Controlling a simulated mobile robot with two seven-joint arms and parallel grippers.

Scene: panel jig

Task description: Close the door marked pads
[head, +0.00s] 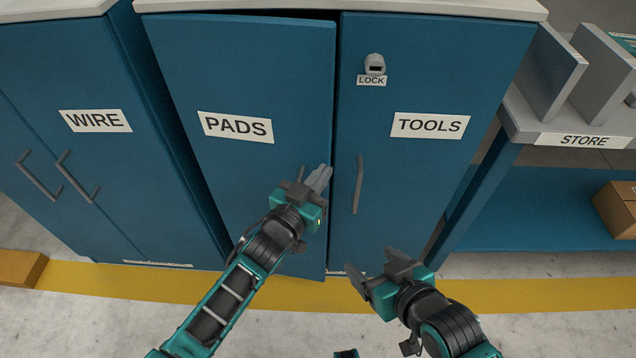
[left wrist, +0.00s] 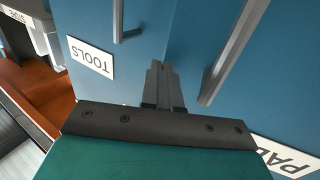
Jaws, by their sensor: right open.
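The blue door marked PADS (head: 245,75) stands slightly ajar, with a dark gap along its top and right edge. Its label also shows upside down in the left wrist view (left wrist: 288,157). My left gripper (head: 320,177) is in front of this door near its free right edge, fingers together with nothing seen between them. In the left wrist view the closed fingertips (left wrist: 164,70) lie beside the PADS door's grey handle (left wrist: 232,55); I cannot tell whether they touch the door. My right gripper (head: 372,266) is open and empty, low in front of the TOOLS door.
The TOOLS door (head: 430,170) beside it looks shut, with a lock (head: 374,65) and a grey handle (head: 357,185). The WIRE cabinet (head: 90,170) stands at left. A STORE shelf (head: 520,118) is at right. A yellow floor stripe (head: 520,290) runs in front.

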